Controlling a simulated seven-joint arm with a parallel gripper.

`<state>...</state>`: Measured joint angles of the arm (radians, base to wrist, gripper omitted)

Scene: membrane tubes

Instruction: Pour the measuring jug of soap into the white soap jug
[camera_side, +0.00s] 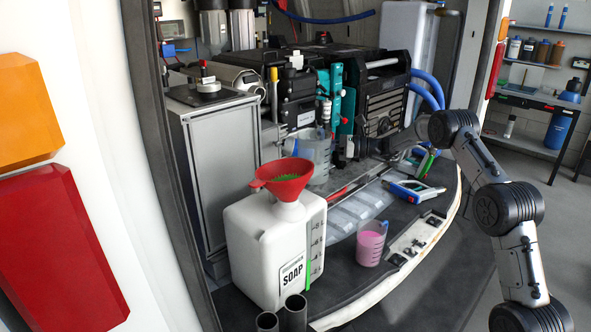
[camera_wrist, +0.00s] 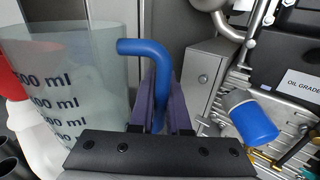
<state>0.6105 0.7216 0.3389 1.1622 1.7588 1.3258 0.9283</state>
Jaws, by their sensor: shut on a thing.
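The clear measuring jug (camera_side: 316,158) stands about upright at the back of the bench, behind and right of the white soap jug (camera_side: 266,255). Its blue handle (camera_wrist: 150,50) and ml marks show in the wrist view. My gripper (camera_wrist: 158,98) is shut on that handle; its fingertips are hard to make out in the side view. The jug looks pale grey-blue; I cannot tell its contents or whether its base touches anything. The white soap jug has a SOAP label and a red funnel (camera_side: 283,178) with green inside on its mouth. The measuring jug is apart from the funnel.
A beaker of pink liquid (camera_side: 370,245) stands right of the soap jug. Two dark tubes (camera_side: 282,315) stand at the front. A blue-and-white hand tool (camera_side: 412,190) lies on the right. Machinery (camera_side: 300,100) and a grey cabinet (camera_side: 215,165) stand close behind.

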